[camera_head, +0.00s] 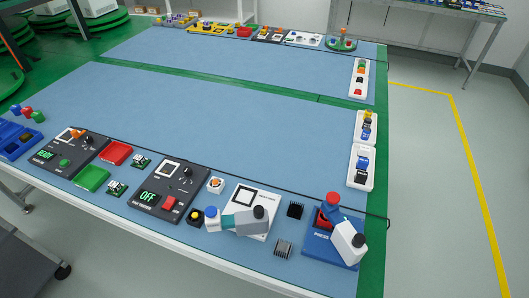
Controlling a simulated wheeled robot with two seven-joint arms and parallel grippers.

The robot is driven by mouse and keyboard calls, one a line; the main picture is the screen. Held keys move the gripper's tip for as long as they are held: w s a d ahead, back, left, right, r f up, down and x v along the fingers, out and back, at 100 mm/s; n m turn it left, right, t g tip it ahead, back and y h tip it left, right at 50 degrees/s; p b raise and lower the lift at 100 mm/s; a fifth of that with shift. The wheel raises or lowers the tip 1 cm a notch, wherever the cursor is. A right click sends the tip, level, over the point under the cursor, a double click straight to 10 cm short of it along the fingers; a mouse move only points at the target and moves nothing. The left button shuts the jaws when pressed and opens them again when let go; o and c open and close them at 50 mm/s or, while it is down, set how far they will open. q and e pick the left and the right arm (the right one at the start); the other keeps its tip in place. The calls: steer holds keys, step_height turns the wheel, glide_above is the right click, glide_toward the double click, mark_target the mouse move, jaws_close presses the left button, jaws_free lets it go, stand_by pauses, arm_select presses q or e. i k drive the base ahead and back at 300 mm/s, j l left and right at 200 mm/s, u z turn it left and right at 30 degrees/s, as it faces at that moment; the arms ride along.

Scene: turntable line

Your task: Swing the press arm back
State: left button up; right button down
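The press (319,247) is a blue base with white lettering near the front right corner of the blue table. Its press arm (347,238) is white, with a black round cap at its near right end, a blue neck and a red knob (332,198) at the far end. The arm lies across the base, slanting from near right to far left. A red part (321,220) shows on the base beside the knob end, partly covered. Neither gripper is in view, and nothing touches the press arm.
A white plate (264,196) with a grey and teal swing arm (240,222) stands left of the press. A dark OFF panel (160,180) is farther left. White trays (354,174) line the right edge. The middle is clear.

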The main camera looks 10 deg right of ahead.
mark_target(350, 244)
steer(key=z, duration=1.2)
